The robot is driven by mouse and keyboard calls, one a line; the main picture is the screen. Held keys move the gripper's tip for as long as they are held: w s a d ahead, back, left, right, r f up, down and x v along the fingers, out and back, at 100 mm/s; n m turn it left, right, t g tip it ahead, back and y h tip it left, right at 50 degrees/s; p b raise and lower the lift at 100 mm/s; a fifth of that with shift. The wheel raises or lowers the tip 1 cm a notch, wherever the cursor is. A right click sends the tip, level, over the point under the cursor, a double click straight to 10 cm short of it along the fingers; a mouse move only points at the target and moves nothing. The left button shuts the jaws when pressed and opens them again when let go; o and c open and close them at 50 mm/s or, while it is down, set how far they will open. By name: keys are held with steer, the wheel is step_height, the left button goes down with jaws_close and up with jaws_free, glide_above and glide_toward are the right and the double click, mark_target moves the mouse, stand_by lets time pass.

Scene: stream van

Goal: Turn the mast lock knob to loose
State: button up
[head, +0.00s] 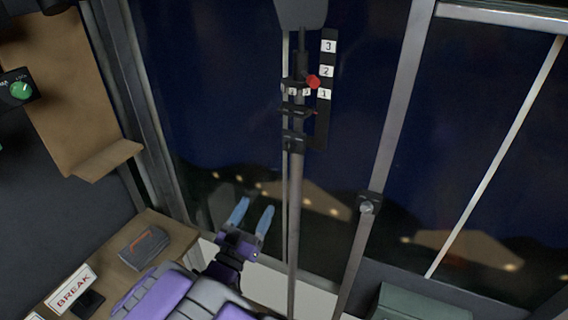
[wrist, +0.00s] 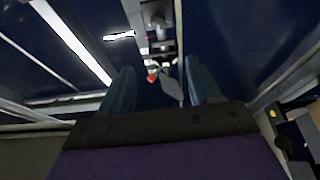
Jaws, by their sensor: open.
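A red knob (head: 313,81) sits on a dark clamp on the upright mast (head: 295,200). The clamp has small white labels too small to read. Beside it stands a black scale strip (head: 327,60) marked 3, 2 and 1 from the top. My gripper (head: 254,208) is open and empty, its two blue fingers pointing up, below and left of the red knob and apart from it. In the wrist view, a small red spot, seemingly the knob (wrist: 152,77), shows between the fingers of my gripper (wrist: 158,84), beyond their tips. The knob's setting cannot be read.
A second pole with a grey knob (head: 367,207) leans right of the mast. A wooden shelf (head: 180,233) with a grey box (head: 143,248) and a BREAK sign (head: 73,289) is at lower left. A green case (head: 420,303) is at lower right. Dark windows lie behind.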

steer(key=w+f, duration=0.2)
steer(key=p, duration=0.3)
glide_toward(288, 151)
steer(key=x, duration=0.7)
steer(key=shift+w+d+r, duration=0.1)
steer(key=shift+d, duration=0.2)
steer(key=shift+w+r+y, duration=0.2)
steer(key=shift+w+y, duration=0.2)
steer(key=shift+w, duration=0.15)
steer(key=shift+t, duration=0.3)
steer(key=c, duration=1)
